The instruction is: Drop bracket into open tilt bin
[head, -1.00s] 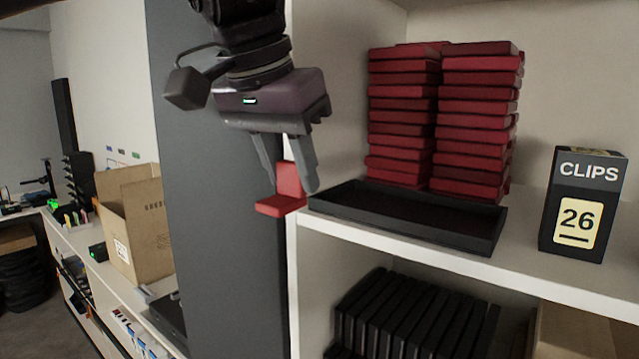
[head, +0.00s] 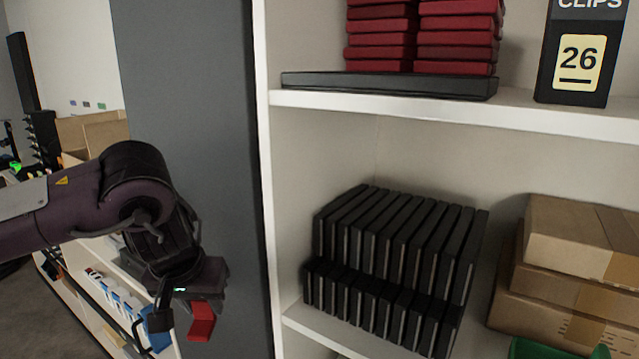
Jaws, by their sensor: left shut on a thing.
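The red bracket (head: 202,321) is held at the lower left of the head view, in front of the grey side panel of the shelf. My left gripper (head: 192,308) is shut on it, pointing down, with its fingers mostly hidden behind the gripper body and the bracket. My right gripper is not in view. No open tilt bin can be made out clearly; small blue and white bins (head: 122,302) show at the lower left, behind my left arm.
The white shelf (head: 440,107) on the right bears a black tray (head: 390,86), red stacked cases (head: 455,38) and a black box marked 26 (head: 577,62). Below are black cases (head: 395,250), cartons (head: 575,245) and a green container edge (head: 550,348). A grey panel (head: 190,90) stands beside my arm.

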